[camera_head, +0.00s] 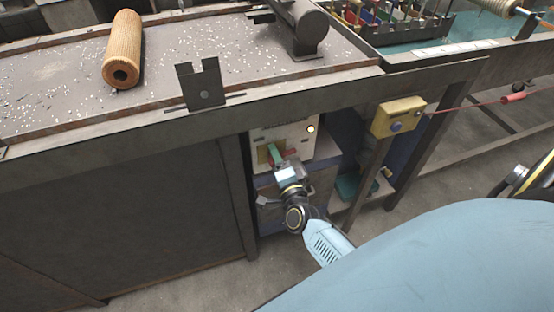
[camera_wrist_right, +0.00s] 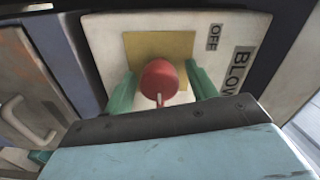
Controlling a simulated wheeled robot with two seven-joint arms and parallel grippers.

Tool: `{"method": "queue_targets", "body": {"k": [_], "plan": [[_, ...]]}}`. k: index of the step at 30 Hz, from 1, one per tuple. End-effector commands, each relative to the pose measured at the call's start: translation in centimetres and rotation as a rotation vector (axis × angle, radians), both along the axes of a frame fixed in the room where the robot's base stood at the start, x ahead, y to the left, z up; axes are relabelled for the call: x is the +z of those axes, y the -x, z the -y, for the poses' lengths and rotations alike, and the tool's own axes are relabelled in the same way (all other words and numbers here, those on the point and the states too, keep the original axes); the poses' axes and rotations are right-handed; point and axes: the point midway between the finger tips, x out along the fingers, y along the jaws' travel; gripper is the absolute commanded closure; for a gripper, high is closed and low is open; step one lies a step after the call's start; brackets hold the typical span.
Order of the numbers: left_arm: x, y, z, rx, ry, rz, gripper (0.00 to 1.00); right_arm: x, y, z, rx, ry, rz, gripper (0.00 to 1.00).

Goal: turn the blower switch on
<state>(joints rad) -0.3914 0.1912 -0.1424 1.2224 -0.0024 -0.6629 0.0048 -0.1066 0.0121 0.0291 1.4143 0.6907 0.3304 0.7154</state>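The blower switch is a red knob (camera_wrist_right: 158,80) on a yellow plate (camera_wrist_right: 186,45) set in a pale control panel (camera_head: 296,132). The labels "OFF" and "BLOW", the second partly cut off, show beside it in the right wrist view. My right gripper (camera_head: 276,155) is at the panel front, its green fingers on either side of the knob. In the right wrist view the fingers stand apart with the knob between them, and narrow gaps seem to show. Contact cannot be told. The knob's far side is hidden. My left gripper is not in view.
A yellow box (camera_head: 399,117) with a blue button stands on a post to the right. The bench edge (camera_head: 150,125) runs above the panel. A ribbed tan roll (camera_head: 123,50) lies on the bench.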

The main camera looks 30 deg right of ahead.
Motion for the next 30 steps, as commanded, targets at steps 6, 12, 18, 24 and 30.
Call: {"method": "queue_targets", "body": {"k": [6, 12, 18, 24, 30], "plan": [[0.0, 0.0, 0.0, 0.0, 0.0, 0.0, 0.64, 0.0, 0.1, 0.0, 0.0, 0.001, 0.0, 0.43], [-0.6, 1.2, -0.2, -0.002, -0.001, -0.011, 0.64, 0.0, 2.1, -0.5, 0.001, 0.0, -0.002, 0.43], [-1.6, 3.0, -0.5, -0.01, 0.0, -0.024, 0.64, 0.0, 6.5, -1.5, 0.001, 0.0, -0.004, 0.43], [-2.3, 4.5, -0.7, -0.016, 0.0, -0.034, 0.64, 0.1, 10.5, -2.5, 0.0, 0.001, -0.004, 0.43], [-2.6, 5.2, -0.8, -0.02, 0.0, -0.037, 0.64, 0.0, 12.6, -3.0, 0.001, 0.0, -0.001, 0.43]]}}
